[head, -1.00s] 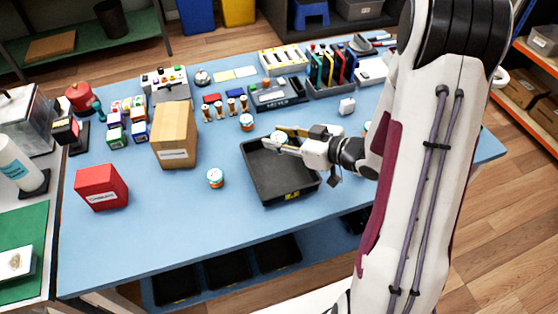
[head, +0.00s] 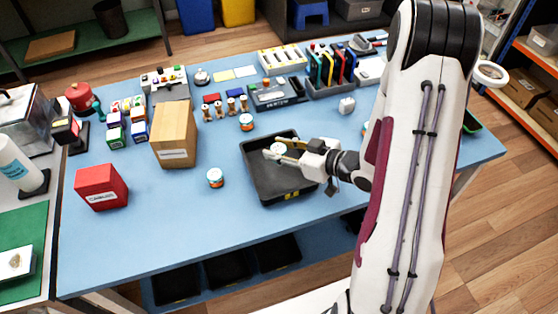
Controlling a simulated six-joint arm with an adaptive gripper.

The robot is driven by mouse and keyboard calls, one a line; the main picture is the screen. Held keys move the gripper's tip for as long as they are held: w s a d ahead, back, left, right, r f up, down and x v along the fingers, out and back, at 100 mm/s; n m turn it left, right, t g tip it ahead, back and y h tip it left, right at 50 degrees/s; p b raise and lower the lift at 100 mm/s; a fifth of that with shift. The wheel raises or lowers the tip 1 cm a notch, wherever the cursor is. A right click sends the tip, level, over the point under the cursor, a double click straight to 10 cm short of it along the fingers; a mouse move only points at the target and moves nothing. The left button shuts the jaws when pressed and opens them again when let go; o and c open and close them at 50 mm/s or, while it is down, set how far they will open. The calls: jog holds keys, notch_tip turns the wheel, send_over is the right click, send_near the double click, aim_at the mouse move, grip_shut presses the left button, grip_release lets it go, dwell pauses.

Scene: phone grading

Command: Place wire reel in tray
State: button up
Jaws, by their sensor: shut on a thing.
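My gripper (head: 278,150) is shut on a small wire reel (head: 275,149), white with a teal tint, and partly hides it. The gripper reaches in from the right and holds the reel over the inside of the black tray (head: 283,192), near its left-back part. I cannot tell whether the reel touches the tray floor. Two similar reels are on the blue table: one (head: 215,177) left of the tray, and one (head: 247,122) behind it.
A cardboard box (head: 174,135) and a red box (head: 101,187) stand to the left. A rack of coloured tools (head: 331,70) and a grey device (head: 277,93) are behind the tray. The front of the blue table (head: 180,225) is clear.

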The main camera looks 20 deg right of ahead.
aim_at(279, 170)
jog(key=shift+f, duration=0.6)
jog(key=shift+f, duration=0.1)
jog(key=shift+f, duration=2)
jog(key=shift+f, duration=0.1)
jog(key=o, duration=1)
jog(key=shift+o, duration=0.2)
jog(key=shift+v, duration=6.05)
